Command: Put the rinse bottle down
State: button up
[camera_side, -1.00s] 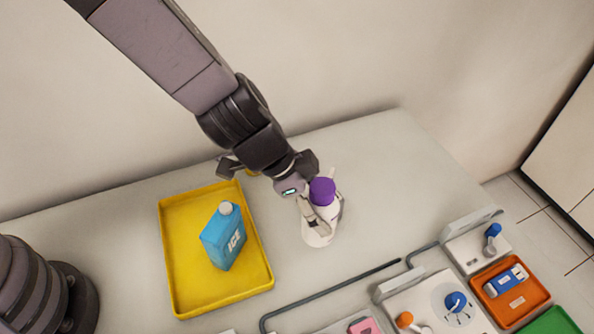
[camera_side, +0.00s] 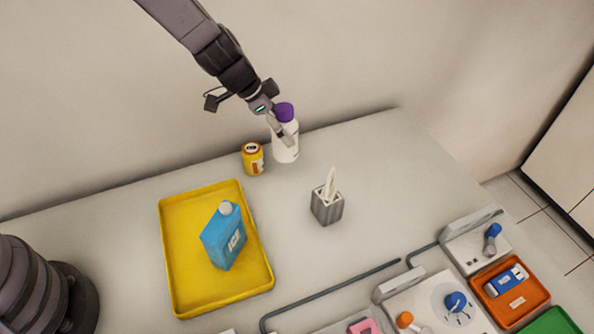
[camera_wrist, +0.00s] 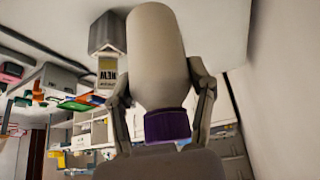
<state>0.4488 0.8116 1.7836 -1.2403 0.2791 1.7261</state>
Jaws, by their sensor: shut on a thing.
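The rinse bottle (camera_side: 287,150) is white with a purple cap (camera_side: 285,112). It is at the back of the table in the side view, near the wall. My gripper (camera_side: 281,132) is shut on it from the upper left, its fingers across the body below the cap. In the wrist view the bottle (camera_wrist: 155,55) fills the middle, with a finger on each side and the purple cap (camera_wrist: 167,125) towards the palm. The bottle looks about upright; I cannot tell whether its base touches the table.
A yellow can (camera_side: 253,160) stands just left of the bottle. A grey holder with white items (camera_side: 326,208) stands in front, to the right. The table's back right (camera_side: 375,150) is clear.

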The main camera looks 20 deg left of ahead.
jog(key=shift+w+d+f, duration=0.6)
jog(key=shift+w+f, duration=0.4)
jog(key=shift+f, duration=0.65)
jog(key=shift+w+d+f, duration=0.65)
jog(key=shift+w+f, duration=0.35)
jog(key=shift+f, duration=0.6)
jog(key=shift+w+d+f, duration=0.6)
jog(key=shift+w+f, duration=0.4)
jog(key=shift+f, duration=0.65)
jog(key=o, duration=1.2)
jog(key=shift+f, duration=0.15)
jog(key=shift+o, duration=0.2)
